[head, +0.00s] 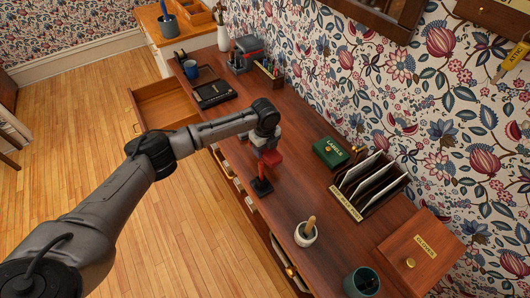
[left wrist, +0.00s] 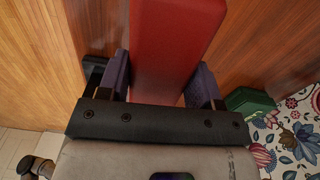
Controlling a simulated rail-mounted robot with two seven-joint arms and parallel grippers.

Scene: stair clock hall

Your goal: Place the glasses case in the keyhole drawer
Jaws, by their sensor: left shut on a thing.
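The red glasses case (head: 272,157) is in my left gripper (head: 266,150), over the front part of the long wooden desk. In the left wrist view the red case (left wrist: 172,45) lies between the two fingers of the left gripper (left wrist: 163,75), and its far end runs out of the picture. A drawer (head: 167,103) stands pulled out at the desk's far left end and looks empty. I cannot make out a keyhole on it. My right gripper is in neither view.
A small black object (head: 262,187) stands just below the case. A green box (head: 331,152), a letter rack (head: 370,185), a white pot (head: 306,232) and a dark green cup (head: 362,283) stand to the right.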

